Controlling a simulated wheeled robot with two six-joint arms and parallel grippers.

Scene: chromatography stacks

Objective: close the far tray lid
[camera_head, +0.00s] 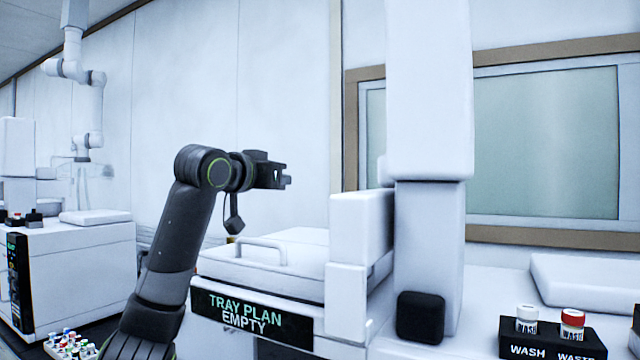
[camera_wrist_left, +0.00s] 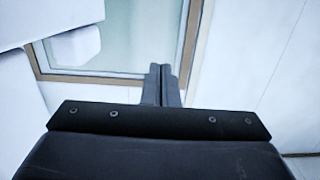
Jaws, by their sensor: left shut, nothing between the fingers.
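A white tray lid (camera_head: 290,262) with a raised bar handle (camera_head: 262,246) lies about level on the white unit in the middle of the head view. The unit's front carries a black sign (camera_head: 250,318) reading "TRAY PLAN EMPTY". I see no open gap under the lid, but my left arm covers its left end. My left gripper (camera_head: 287,181) is above the lid, apart from it, pointing right. In the left wrist view its two fingers (camera_wrist_left: 160,72) are together with nothing between them. The lid is not in the wrist view. My right gripper is not in view.
A white column (camera_head: 430,240) rises right of the lid, with white blocks (camera_head: 358,228) beside it. A black holder (camera_head: 552,342) with WASH and WASTE bottles stands at front right. Another white unit (camera_head: 80,265) and a rack of vials (camera_head: 70,345) are at left.

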